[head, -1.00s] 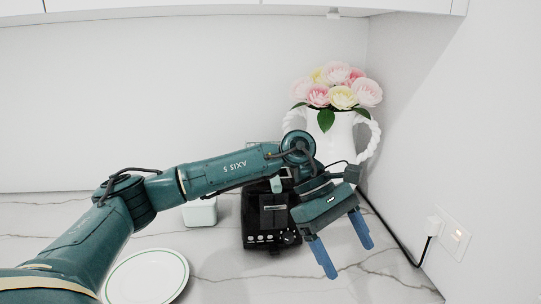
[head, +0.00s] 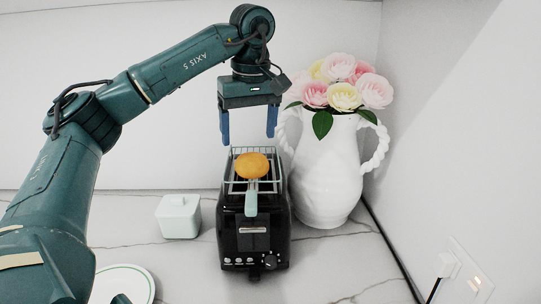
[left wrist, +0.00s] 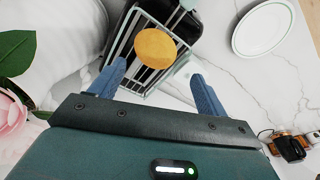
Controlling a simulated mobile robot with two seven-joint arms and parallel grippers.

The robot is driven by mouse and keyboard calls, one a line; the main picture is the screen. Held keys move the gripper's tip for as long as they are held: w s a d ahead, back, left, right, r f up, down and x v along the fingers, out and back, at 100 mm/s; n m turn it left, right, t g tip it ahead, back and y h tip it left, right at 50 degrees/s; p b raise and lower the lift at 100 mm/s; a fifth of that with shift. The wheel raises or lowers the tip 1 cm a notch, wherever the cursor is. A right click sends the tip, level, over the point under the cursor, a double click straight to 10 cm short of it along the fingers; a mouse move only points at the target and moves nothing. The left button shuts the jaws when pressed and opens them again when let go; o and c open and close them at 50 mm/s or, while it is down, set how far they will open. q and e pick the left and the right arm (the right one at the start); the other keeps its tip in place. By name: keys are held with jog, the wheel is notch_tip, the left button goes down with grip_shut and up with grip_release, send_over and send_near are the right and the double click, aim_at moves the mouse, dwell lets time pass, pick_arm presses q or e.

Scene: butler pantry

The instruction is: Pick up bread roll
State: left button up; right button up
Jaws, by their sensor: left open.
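The bread roll (head: 252,166) is round and golden brown. It sits on a wire rack (head: 237,186) on top of the black toaster (head: 254,232). My left gripper (head: 249,142) is open, points down and is empty just above and behind the roll in the head view. In the left wrist view the roll (left wrist: 155,48) shows beyond the two blue fingers (left wrist: 157,80), roughly centred between them and not touched. A pale green handle (head: 251,203) hangs at the rack's front. My right gripper is not in view.
A white vase (head: 327,175) with pink and yellow flowers stands close to the toaster's right. A pale lidded box (head: 179,216) stands to its left. A white plate (head: 125,284) with a green rim lies at the front left. The right wall has an outlet.

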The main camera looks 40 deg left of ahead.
aim_at(252, 154)
pick_arm(q)
jog(key=shift+w+a+f+b, duration=0.1)
jog(key=shift+w+f+b, duration=0.15)
jog(key=shift+f, duration=0.3)
jog(key=shift+w+f+b, duration=0.15)
jog(key=shift+f+b, duration=0.05)
jog(key=shift+f, duration=0.3)
jog(key=shift+s+f, duration=0.2)
jog(key=shift+f, duration=0.05)
jog(key=f, duration=0.3)
jog(key=f+p, duration=0.1)
jog(key=shift+w+a+f, duration=0.25)
jog(key=shift+w+f, duration=0.1)
jog(key=shift+f, duration=0.05)
jog(key=c, duration=0.4)
